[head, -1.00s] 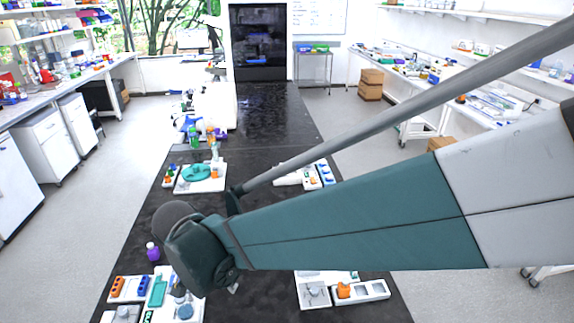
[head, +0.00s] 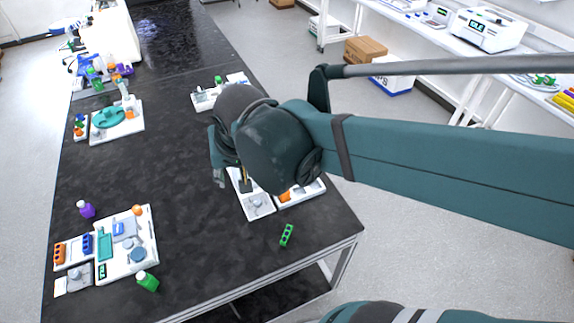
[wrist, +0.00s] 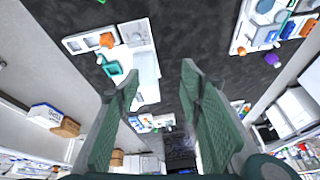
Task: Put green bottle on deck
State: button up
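A small green bottle (head: 149,283) with a pale end lies or leans on the black bench, at the right front corner of a white deck (head: 142,262) in the head view. I cannot tell if it touches the deck. In the head view the wrist hides most of the gripper, which is right of the green bottle and above the bench.
A green rack (head: 287,235) lies near the right bench edge. White trays (head: 255,208) with an orange item are under my arm. A board with a teal disc (head: 108,118) is at the back left. The middle bench is clear.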

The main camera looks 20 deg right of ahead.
jog(key=s+d+r+n+t, duration=0.2)
jog(key=s+d, duration=0.3)
jog(key=d, duration=0.6)
jog(key=shift+s+d, duration=0.3)
jog(key=shift+s, duration=0.05)
notch_tip(320, 180, down, 5)
jog(key=b, duration=0.5)
jog(key=shift+r, duration=0.1)
dwell(0.9)
